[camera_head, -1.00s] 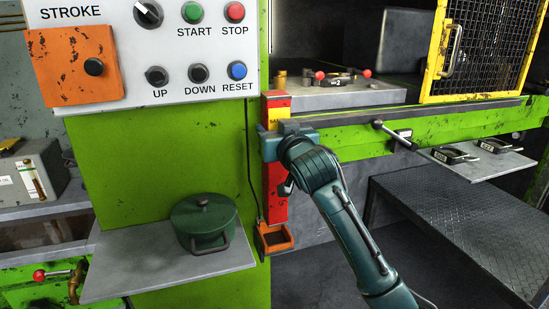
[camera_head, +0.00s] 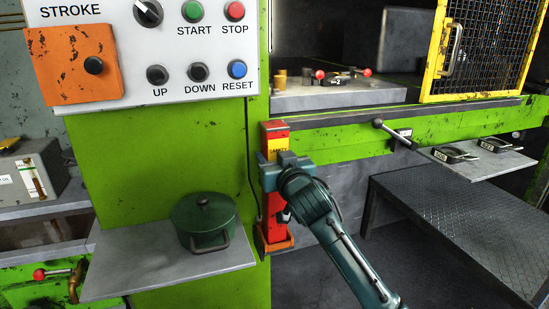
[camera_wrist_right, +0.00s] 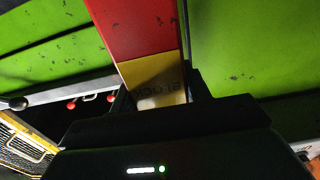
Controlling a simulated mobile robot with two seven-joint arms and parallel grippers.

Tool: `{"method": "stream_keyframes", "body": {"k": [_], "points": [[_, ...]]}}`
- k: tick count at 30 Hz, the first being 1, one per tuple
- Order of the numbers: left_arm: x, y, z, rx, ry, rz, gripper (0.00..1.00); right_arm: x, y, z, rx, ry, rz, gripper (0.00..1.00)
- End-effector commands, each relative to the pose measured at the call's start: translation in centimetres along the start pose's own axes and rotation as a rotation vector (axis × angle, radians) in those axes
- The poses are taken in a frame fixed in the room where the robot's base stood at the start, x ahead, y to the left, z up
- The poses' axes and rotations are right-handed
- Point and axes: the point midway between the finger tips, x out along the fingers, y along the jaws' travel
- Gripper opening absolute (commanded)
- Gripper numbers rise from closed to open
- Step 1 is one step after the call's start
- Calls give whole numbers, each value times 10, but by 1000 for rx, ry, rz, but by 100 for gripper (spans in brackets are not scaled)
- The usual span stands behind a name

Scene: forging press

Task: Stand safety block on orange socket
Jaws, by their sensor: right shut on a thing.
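The safety block (camera_head: 275,134) is a tall red bar with a yellow labelled band. It stands about upright against the front of the green press. My right gripper (camera_head: 270,172) is shut on it around the yellow band; the red and yellow faces (camera_wrist_right: 152,75) fill the space between the fingers in the wrist view. The orange socket (camera_head: 288,243) is a small open frame at the green column's right edge. The block's lower end is at the socket, and its front rim partly hides that end; I cannot tell whether it is fully seated. My left gripper is not in view.
A grey shelf (camera_head: 130,272) with a green lidded pot (camera_head: 204,222) is to the left. A control panel (camera_head: 190,45) is above it. A lever with a dark knob (camera_head: 397,134) sticks out on the right. A grey tread-plate step (camera_head: 450,225) stands at the lower right.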

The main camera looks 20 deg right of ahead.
Motion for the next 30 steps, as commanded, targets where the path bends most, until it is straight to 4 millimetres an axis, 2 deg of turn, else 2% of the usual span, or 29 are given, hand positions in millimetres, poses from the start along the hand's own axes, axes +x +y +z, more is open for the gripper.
{"method": "stream_keyframes", "body": {"k": [1,4,5,12,22,26,30], "points": [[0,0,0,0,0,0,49,0,0,-5,0,12,-2,0],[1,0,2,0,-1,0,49,0,0,-3,1,11,-1,0],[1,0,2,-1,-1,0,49,0,0,3,0,0,0,48],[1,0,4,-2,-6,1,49,0,0,2,0,0,0,68],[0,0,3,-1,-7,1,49,-1,0,-1,0,0,0,69],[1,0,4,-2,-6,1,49,-16,0,1,0,-1,-1,69],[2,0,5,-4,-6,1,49,-44,0,1,1,0,-2,69]]}}
